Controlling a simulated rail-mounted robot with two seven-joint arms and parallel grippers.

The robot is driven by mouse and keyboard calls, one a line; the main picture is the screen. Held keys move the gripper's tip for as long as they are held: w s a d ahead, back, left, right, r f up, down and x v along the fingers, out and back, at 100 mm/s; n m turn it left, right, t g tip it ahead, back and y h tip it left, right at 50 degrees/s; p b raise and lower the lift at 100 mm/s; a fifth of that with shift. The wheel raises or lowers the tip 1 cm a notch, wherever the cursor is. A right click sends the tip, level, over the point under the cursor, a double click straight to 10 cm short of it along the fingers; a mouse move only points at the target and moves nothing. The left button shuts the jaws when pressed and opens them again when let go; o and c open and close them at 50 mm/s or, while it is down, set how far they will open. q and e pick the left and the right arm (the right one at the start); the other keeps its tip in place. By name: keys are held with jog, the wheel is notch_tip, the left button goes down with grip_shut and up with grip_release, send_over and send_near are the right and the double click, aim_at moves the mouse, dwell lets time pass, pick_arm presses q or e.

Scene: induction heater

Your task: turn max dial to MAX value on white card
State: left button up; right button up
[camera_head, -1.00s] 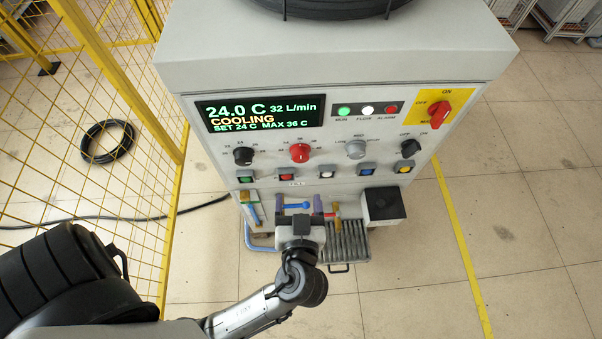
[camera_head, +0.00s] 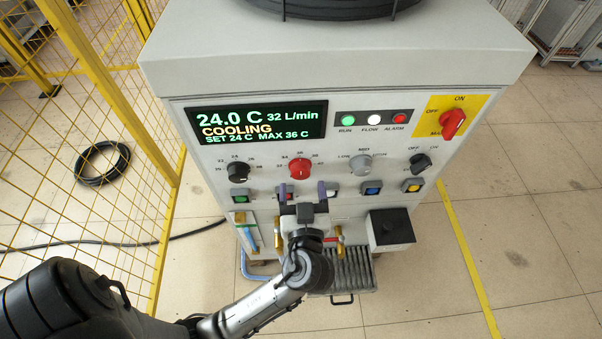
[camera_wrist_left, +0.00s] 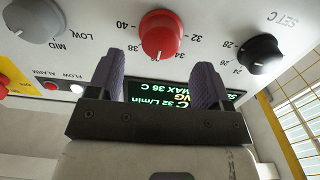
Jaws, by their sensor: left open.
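The red max dial (camera_head: 300,168) is on the front panel, second from left in the dial row. It also shows in the left wrist view (camera_wrist_left: 160,35), which sees the panel upside down, with numbers around the dial. The display (camera_head: 258,122) reads SET 24 C, MAX 36 C. My left gripper (camera_head: 303,190) is open just below the red dial, its two purple fingers apart and pointing at the panel. In the wrist view its fingers (camera_wrist_left: 157,80) lie on either side of the dial's line, not around it. I cannot make out a white card.
A black dial (camera_head: 238,171) is left of the red one, a grey dial (camera_head: 360,165) right. Lit push buttons (camera_head: 372,188) run below, partly behind my fingers. A red main switch (camera_head: 453,123) is at right. A yellow fence (camera_head: 100,110) stands at left.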

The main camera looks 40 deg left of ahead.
aim_at(302, 174)
pick_arm(q)
jog(key=shift+x, duration=2.3)
jog(key=shift+c, duration=0.3)
jog(key=c, duration=0.8)
jog(key=m+p, duration=0.3)
jog(key=shift+d+r, duration=0.1)
jog(key=shift+r, duration=0.05)
jog(key=m+p, duration=0.3)
jog(key=m, duration=0.1)
jog(key=shift+w, duration=0.1)
jog(key=shift+m+p, duration=0.5)
jog(key=shift+m, duration=0.3)
